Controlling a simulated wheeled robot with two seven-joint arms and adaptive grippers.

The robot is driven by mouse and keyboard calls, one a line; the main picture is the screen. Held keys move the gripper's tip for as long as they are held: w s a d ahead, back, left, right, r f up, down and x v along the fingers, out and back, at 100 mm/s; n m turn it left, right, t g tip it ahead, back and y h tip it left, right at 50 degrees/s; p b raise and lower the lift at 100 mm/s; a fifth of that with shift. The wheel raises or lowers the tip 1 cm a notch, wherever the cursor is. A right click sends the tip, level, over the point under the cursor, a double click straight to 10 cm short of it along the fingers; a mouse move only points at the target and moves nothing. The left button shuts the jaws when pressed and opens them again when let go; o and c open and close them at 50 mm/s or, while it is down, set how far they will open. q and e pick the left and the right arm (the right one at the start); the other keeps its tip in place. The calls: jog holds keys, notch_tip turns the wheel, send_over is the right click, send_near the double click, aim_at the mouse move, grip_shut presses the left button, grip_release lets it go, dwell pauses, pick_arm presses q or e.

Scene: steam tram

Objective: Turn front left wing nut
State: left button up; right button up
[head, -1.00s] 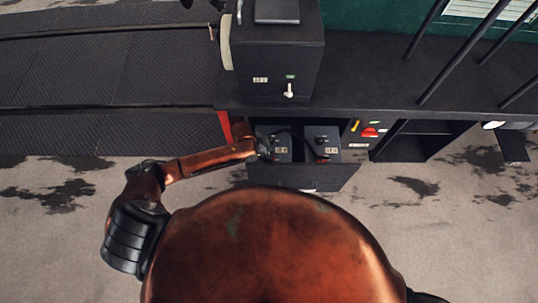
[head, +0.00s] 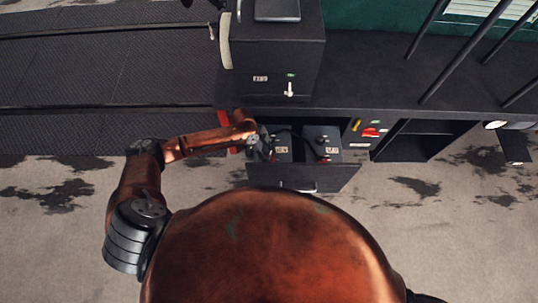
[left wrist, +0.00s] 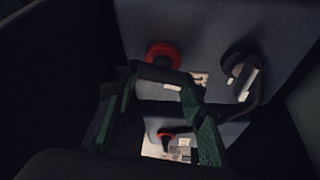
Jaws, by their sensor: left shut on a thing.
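My left gripper (head: 264,145) reaches into an open drawer box (head: 300,178) at the left battery (head: 283,157). In the left wrist view its green-padded fingers (left wrist: 160,92) stand on either side of a small dark bar-like part (left wrist: 160,74), which appears to be the wing nut, and are shut on it. A red ring (left wrist: 163,50) lies just beyond this part. A dark cable clamp (left wrist: 242,75) with a pale bolt is to the right. The nut's exact shape is too dark to make out. My right gripper is not in view.
A second battery (head: 322,140) stands to the right in the drawer, with dark cables between the two. A black box (head: 275,72) stands on the ledge above. A panel with a red switch (head: 370,132) is to the right. The drawer walls closely surround my left gripper.

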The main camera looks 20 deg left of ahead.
pick_arm(q)
jog(key=m+g+b, duration=0.1)
jog(key=m, duration=0.1)
jog(key=m+g+b, duration=0.1)
jog(key=m+b, duration=0.1)
jog(key=m, duration=0.1)
jog(key=shift+w+f+m+y, duration=0.15)
jog(key=shift+f+m+y, duration=0.05)
jog(key=shift+m+y, duration=0.1)
jog(key=shift+r+m+g+y+b, duration=0.1)
jog(key=shift+m+g+y+b, duration=0.45)
jog(key=shift+m+b, duration=1.05)
jog(key=shift+m+g, duration=0.25)
jog(key=shift+m, duration=0.25)
jog(key=o, duration=1.2)
jog(key=shift+c, duration=0.2)
jog(key=shift+r+p, duration=0.1)
jog(key=shift+p, duration=0.2)
